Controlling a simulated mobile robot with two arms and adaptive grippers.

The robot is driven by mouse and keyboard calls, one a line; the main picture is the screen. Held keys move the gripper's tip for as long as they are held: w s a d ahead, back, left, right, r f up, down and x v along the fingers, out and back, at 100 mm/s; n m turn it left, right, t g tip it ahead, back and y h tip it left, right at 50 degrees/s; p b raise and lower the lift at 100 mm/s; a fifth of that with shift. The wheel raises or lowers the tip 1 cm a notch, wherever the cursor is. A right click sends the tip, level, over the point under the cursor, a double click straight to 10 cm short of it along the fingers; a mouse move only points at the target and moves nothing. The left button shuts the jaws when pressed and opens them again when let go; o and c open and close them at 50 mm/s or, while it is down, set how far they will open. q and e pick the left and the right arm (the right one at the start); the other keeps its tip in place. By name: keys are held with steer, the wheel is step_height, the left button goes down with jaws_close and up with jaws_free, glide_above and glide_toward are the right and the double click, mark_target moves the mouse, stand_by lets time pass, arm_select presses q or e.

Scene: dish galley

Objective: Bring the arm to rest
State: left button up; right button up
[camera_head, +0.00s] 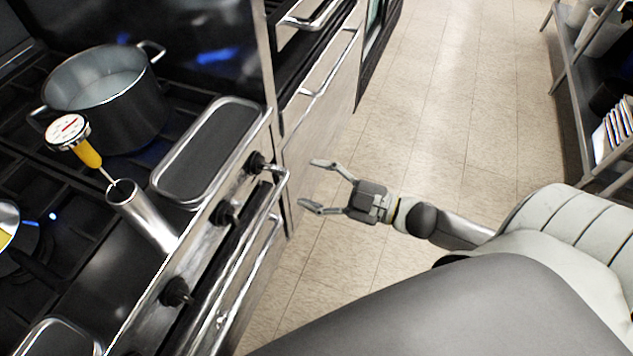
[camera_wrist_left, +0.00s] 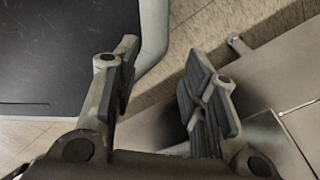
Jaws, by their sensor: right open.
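My right arm (camera_head: 462,231) reaches in from the right in the head view, over the tiled floor in front of the stove. Its gripper (camera_head: 313,185) is open and empty, with its fingers pointing left toward the stove's front edge. A gap shows between the two fingers. My left gripper (camera_wrist_left: 162,55) does not show in the head view. In the left wrist view its two fingers stand apart with nothing between them. Part of the floor and some dark and grey surfaces show behind them.
The stove carries a dark pot (camera_head: 108,98), a dark tray (camera_head: 208,149) and a steel tube (camera_head: 145,217) with a yellow-handled dial thermometer (camera_head: 76,139) in it. Knobs and a rail (camera_head: 250,231) line its front. A shelf (camera_head: 583,100) stands right. The aisle floor (camera_head: 440,110) is clear.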

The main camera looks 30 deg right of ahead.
steer(key=s+d+f+m+g+h, duration=0.1)
steer(key=s+d+f+m+h, duration=0.2)
steer(key=f, duration=0.7)
steer(key=s+d+f+m+g+h, duration=0.1)
steer(key=d+f+m+h, duration=0.3)
steer(key=f, duration=0.6)
steer(key=s+d+f+m+g+h, duration=0.1)
steer(key=d+f+h, duration=0.25)
steer(key=f, duration=0.55)
steer(key=s+a+f+m+g+p, duration=0.1)
steer(key=s+f+m+g, duration=0.15)
steer(key=s+f, duration=0.45)
steer(key=s+a+f+m+g, duration=0.1)
steer(key=s+f+g, duration=0.2)
steer(key=s+f, duration=0.4)
steer(key=s+a+f+g, duration=0.2)
steer(key=s+a+f, duration=0.1)
steer(key=s, duration=0.4)
steer(key=s+a+f+g, duration=0.2)
steer(key=s+a+f, duration=0.1)
steer(key=s, duration=0.4)
steer(key=shift+s+a+m+g+p, duration=0.15)
steer(key=shift+a+m+g+p, duration=0.15)
steer(key=shift+m+g+p, duration=0.05)
steer(key=shift+h, duration=0.25)
